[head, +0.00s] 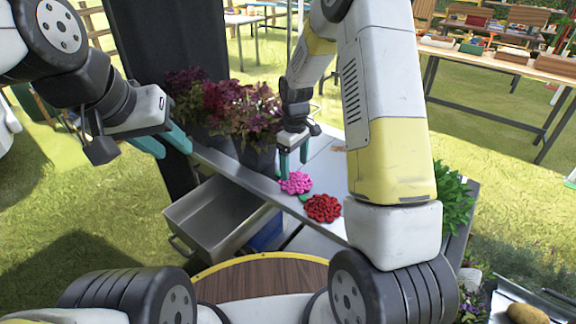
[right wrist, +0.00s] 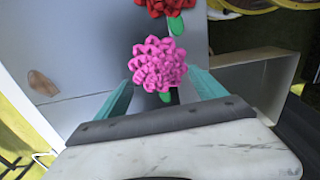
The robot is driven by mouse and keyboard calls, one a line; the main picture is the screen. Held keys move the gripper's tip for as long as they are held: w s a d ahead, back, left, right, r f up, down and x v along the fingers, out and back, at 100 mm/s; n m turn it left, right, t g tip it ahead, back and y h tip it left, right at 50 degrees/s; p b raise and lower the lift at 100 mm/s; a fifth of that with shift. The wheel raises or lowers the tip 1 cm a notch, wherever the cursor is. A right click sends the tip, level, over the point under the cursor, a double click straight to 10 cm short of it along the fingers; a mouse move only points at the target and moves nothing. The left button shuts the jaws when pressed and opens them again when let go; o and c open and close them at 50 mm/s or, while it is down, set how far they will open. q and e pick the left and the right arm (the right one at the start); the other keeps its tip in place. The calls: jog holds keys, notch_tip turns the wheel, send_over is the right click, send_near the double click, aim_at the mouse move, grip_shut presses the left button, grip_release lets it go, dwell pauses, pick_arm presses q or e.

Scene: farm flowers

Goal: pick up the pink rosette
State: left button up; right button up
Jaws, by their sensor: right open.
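The pink rosette (head: 295,183) lies on the grey table top (head: 328,172), close to its front edge. In the right wrist view the pink rosette (right wrist: 158,64) sits between the two teal fingers, with a short green stem below it. My right gripper (head: 292,170) is open and points down just above the rosette; whether the fingers touch it I cannot tell. A red rosette (head: 322,208) lies just in front and to the right; it also shows at the top of the right wrist view (right wrist: 165,6). My left gripper (head: 165,143) hangs at the left over the table's edge, its teal fingers apart and empty.
Dark purple plants in pots (head: 255,150) stand close to the left of my right gripper. A metal bin (head: 220,215) stands below the front edge. A green plant (head: 455,195) is at the right, partly behind my arm.

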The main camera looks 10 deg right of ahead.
aim_at(295, 175)
jog(key=f, duration=0.5)
jog(key=shift+d, duration=0.2)
jog(key=c, duration=1.4)
jog(key=shift+r, duration=0.15)
jog(key=shift+r, duration=0.6)
notch_tip(295, 175, up, 2)
jog(key=shift+r, duration=0.2)
jog(key=s+a+r, duration=0.1)
jog(key=s+a, duration=0.1)
jog(key=s, duration=1.4)
jog(key=shift+r, duration=0.1)
